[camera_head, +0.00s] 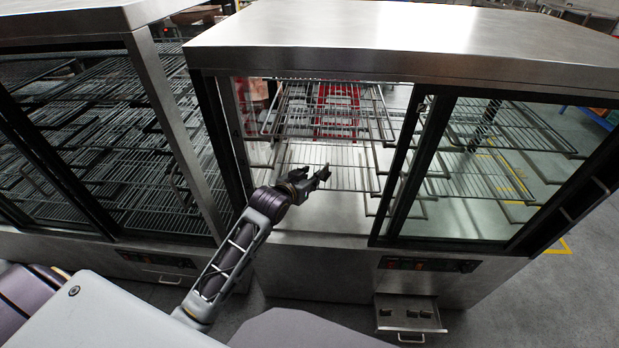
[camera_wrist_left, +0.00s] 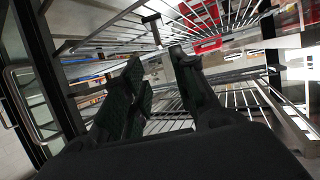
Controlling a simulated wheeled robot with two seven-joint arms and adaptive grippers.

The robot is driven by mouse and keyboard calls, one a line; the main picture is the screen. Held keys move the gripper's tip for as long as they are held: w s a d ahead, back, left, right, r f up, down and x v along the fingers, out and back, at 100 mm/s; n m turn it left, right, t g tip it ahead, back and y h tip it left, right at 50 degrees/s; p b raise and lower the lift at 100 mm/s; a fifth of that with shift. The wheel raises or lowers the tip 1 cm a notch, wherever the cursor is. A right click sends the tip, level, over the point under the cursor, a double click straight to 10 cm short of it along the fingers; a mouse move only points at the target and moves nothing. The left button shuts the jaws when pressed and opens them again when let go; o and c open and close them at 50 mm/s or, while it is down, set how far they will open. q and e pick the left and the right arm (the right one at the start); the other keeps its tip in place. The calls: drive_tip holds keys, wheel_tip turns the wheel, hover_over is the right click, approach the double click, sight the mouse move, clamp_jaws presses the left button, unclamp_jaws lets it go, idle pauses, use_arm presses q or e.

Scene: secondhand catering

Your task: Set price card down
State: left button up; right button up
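My left gripper (camera_head: 318,180) reaches through the open front at the left side of the display cabinet (camera_head: 390,40). It is in front of the wire shelves, above the cabinet floor. In the left wrist view, its two dark fingers (camera_wrist_left: 161,75) stand apart with a gap between them, and I see nothing held there. I cannot make out a price card for certain. My right gripper is not in view.
An upper wire shelf (camera_head: 375,110) and a lower wire shelf (camera_head: 340,165) are inside the cabinet. A dark-framed glass door (camera_head: 470,185) covers its right side. A second cabinet with wire racks (camera_head: 110,140) stands close on the left. The cabinet floor (camera_head: 330,218) looks bare.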

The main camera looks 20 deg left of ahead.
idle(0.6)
use_arm(q)
drive_tip(key=s+a+f+g, duration=0.15)
drive_tip(key=s+f, duration=0.25)
drive_tip(key=f, duration=0.9)
drive_tip(key=s+f+g, duration=0.3)
drive_tip(key=s+f, duration=0.2)
drive_tip(key=f, duration=0.9)
drive_tip(key=s+a+f+g, duration=0.15)
drive_tip(key=s+f, duration=0.25)
drive_tip(key=f, duration=0.9)
drive_tip(key=s+f+g+y, duration=0.1)
drive_tip(key=s+f+g, duration=0.2)
drive_tip(key=s+f, duration=1.4)
drive_tip(key=s+f+g, duration=0.1)
drive_tip(key=s+f, duration=0.2)
drive_tip(key=s, duration=0.8)
drive_tip(key=s+a+f+m+g, duration=0.1)
drive_tip(key=s+f, duration=0.3)
drive_tip(key=s, duration=0.8)
drive_tip(key=shift+s+f+g, duration=0.2)
drive_tip(key=shift+s+g, duration=0.05)
drive_tip(key=shift+g, duration=0.45)
